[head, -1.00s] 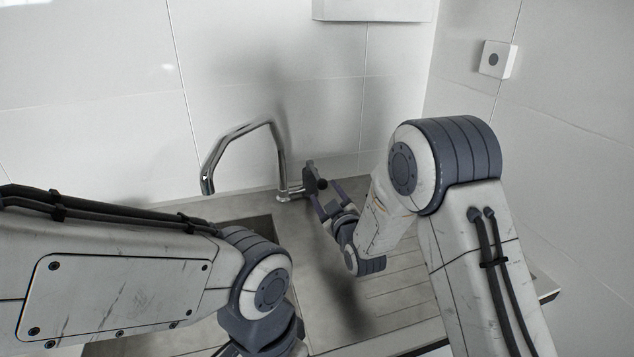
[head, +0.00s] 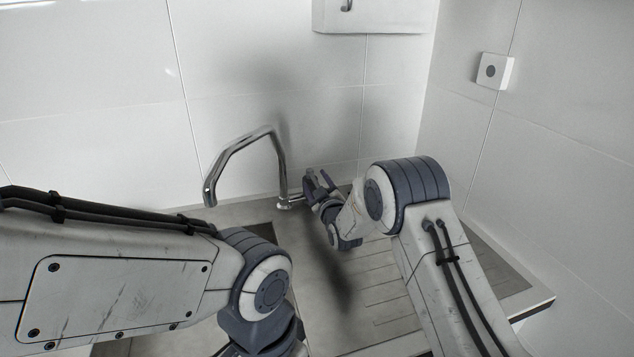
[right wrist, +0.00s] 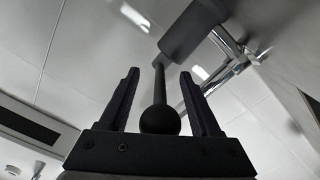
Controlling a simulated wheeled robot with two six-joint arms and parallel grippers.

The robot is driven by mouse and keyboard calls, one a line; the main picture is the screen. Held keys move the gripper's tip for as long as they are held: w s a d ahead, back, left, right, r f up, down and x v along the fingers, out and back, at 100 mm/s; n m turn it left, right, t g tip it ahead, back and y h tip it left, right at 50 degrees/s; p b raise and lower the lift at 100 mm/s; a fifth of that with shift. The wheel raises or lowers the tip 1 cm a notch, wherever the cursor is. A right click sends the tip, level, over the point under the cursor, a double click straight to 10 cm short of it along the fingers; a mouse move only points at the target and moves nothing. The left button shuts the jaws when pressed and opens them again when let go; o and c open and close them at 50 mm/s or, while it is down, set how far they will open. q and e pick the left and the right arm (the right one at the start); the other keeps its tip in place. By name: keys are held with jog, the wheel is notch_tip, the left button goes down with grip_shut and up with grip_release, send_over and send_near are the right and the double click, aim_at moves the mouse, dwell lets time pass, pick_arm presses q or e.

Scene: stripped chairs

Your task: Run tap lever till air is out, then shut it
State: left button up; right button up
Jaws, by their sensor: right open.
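The chrome tap (head: 281,163) stands at the back of the counter, with its bent spout reaching left. No water shows below the spout end. In the right wrist view, the tap's black lever (right wrist: 160,119) is a thin rod with a ball end, joined to a thick dark body beside the chrome pipe. My right gripper (head: 318,181) is at the tap's right side. In the right wrist view its open fingers (right wrist: 160,75) stand on either side of the lever, with gaps on both sides. My left gripper is hidden below the picture; only its arm shows.
A sink basin (head: 262,231) lies left of the grooved drainboard (head: 385,290). Tiled walls close in behind and at the right. A white box (head: 375,15) hangs above, and a small square wall fitting (head: 494,71) is at the right.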

grip_shut()
dwell(1.4)
